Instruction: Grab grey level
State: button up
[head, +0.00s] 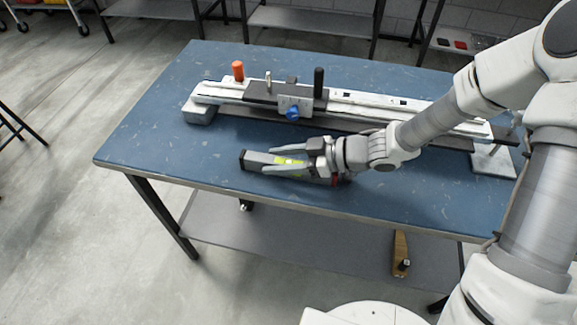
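The grey level (256,157) lies on the blue table top near its front edge, with a dark end at the left and a yellow-green window in its middle. My gripper (270,160) reaches in from the right, low over the level. Its two fingers are spread apart, one along the far side and one along the near side of the level. I cannot tell whether they touch it. The right part of the level is hidden under my gripper and wrist.
A long pale rail fixture (222,92) with an orange knob (238,70), a black handle (318,82) and a blue knob (292,113) stands behind my gripper. The table (150,130) is clear to the left. A lower shelf holds a wooden-handled tool (400,252).

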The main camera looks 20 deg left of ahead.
grip_shut()
